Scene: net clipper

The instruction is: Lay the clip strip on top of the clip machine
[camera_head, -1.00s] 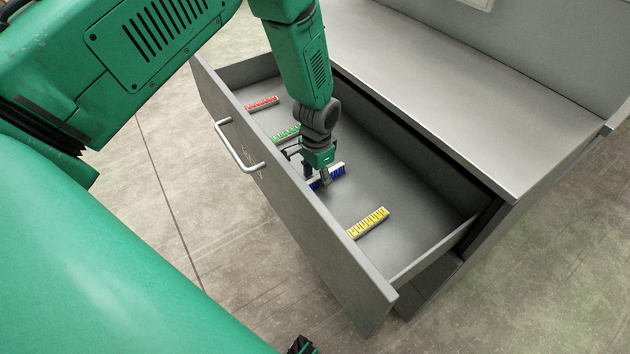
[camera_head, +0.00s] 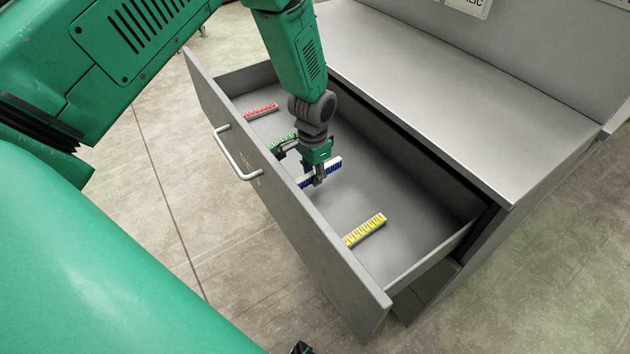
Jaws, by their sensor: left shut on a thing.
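Several clip strips are in the open drawer (camera_head: 385,215). My left gripper (camera_head: 318,181) is inside the drawer, pointing down, shut on the blue clip strip (camera_head: 332,167); the strip's ends show on both sides of the fingers. It looks slightly above the drawer floor, but the gap is hard to judge. A red clip strip (camera_head: 261,111) lies toward the back, a green one (camera_head: 283,142) is partly hidden by the gripper, and a yellow one (camera_head: 364,230) lies nearer. The clip machine is not recognisable in this view. Of my right gripper, only a dark bit may show at the bottom edge.
The drawer front with its handle (camera_head: 236,157) stands to the left of the strips, and the drawer walls surround them. The grey cabinet top (camera_head: 440,95) beside the drawer is clear where visible. A sign (camera_head: 468,6) hangs on the panel behind.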

